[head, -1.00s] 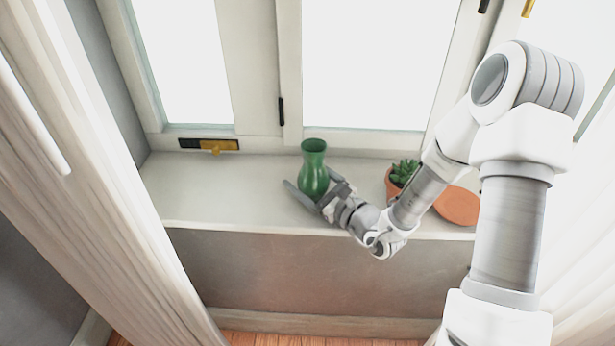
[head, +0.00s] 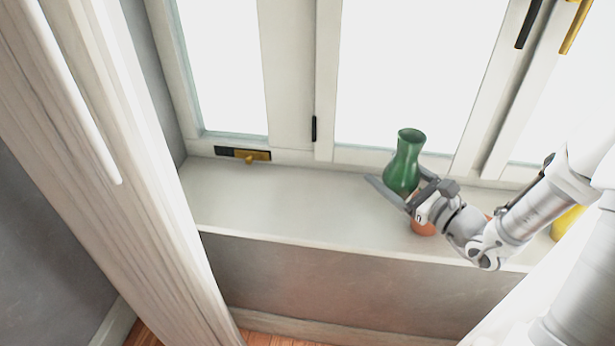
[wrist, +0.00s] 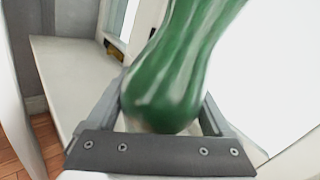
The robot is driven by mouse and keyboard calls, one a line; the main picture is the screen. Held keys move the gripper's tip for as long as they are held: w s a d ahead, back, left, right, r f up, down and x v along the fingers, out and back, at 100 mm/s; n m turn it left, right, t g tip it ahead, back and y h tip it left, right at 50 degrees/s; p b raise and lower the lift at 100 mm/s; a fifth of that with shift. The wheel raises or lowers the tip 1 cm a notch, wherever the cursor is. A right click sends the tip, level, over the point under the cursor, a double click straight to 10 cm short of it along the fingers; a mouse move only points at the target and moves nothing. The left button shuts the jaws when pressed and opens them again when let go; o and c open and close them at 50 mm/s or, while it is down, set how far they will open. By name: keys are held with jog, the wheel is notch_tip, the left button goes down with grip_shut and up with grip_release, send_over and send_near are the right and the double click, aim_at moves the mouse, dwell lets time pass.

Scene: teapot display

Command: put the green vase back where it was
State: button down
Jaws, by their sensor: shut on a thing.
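The green vase (head: 404,165) has a flared rim and a round belly. In the head view it is near upright, in front of the window and over the right part of the sill. My gripper (head: 397,182) is shut on its lower body, one finger on each side. In the wrist view the vase (wrist: 180,70) stands between the two fingers (wrist: 165,105), its rounded base visible and its top cut off. The base appears clear of the white sill (head: 290,195), but the exact gap is hard to tell.
An orange pot (head: 423,228) is mostly hidden behind my gripper. A yellow object (head: 568,222) shows at the right behind my arm. The sill's left and middle are bare.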

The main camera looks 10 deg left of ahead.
jog(key=w+a+n+g+y, duration=0.1)
jog(key=a+n+g+y, duration=0.2)
jog(key=a, duration=0.7)
jog(key=w+a+n+g+y+b, duration=0.1)
jog(key=w+a+n+g, duration=0.3)
jog(key=a, duration=0.6)
jog(key=s+a+n+g+y, duration=0.15)
jog(key=a+g, duration=0.35)
jog(key=a, duration=0.5)
jog(key=shift+n+g, duration=0.25)
jog(key=shift+g, duration=0.05)
jog(key=a+f, duration=0.2)
jog(key=a, duration=0.1)
jog(key=s+a+f+b, duration=0.1)
jog(key=a+f, duration=0.1)
jog(key=a, duration=0.2)
jog(key=s+a+f+b, duration=0.1)
jog(key=a+f, duration=0.1)
jog(key=a, duration=0.2)
jog(key=shift+a+f, duration=0.15)
jog(key=shift+f, duration=0.05)
jog(key=shift+s+a+f, duration=0.1)
jog(key=shift+a+f, duration=0.05)
jog(key=shift+a, duration=0.05)
jog(key=shift+f+b, duration=0.25)
jog(key=shift+b, duration=0.05)
jog(key=shift+f+b, duration=0.35)
jog(key=shift+f, duration=1.35)
